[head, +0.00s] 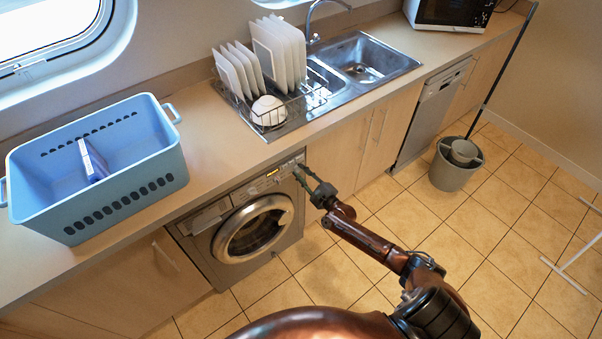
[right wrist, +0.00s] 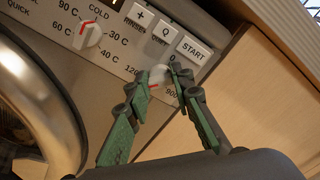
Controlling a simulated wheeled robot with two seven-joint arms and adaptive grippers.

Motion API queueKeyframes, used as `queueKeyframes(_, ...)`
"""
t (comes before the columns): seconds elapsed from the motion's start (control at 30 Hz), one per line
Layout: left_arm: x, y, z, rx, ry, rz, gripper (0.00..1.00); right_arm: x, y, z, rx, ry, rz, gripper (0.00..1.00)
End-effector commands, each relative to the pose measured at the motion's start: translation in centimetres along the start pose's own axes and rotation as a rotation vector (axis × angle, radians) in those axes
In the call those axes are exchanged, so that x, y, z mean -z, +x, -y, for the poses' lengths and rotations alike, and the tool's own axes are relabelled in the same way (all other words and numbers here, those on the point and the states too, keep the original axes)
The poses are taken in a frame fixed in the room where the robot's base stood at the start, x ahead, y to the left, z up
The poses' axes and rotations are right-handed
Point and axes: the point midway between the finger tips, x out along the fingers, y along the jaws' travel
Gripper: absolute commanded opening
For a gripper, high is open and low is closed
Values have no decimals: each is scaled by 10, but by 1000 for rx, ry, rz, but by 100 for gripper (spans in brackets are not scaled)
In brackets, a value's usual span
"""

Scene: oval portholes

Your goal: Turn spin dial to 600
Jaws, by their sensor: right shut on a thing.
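The washing machine (head: 208,252) is built in under the counter, with its control panel along the top front. In the right wrist view the white spin dial (right wrist: 162,76) is at the panel's right end, below the START button, partly hidden by my fingers. Its labels 0, 1200 and 900 show; 600 is not readable. A red mark shows on its left side, between 1200 and 900. My right gripper (right wrist: 167,73) is shut on the dial, one finger on each side. It also shows in the head view (head: 303,172). My left gripper is not in view.
A temperature dial (right wrist: 88,36) with a red mark is left of the spin dial. The START button (right wrist: 193,48) is close above my fingers. The round door (head: 253,229) is shut. A blue basket (head: 130,187) and dish rack stand on the counter.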

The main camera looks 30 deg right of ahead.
Motion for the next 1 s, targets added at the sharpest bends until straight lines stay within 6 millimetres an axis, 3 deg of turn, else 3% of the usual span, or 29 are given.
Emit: queueKeyframes(1.0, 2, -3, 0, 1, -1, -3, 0, 2, 0, -4, -2, -963, -1, 0)
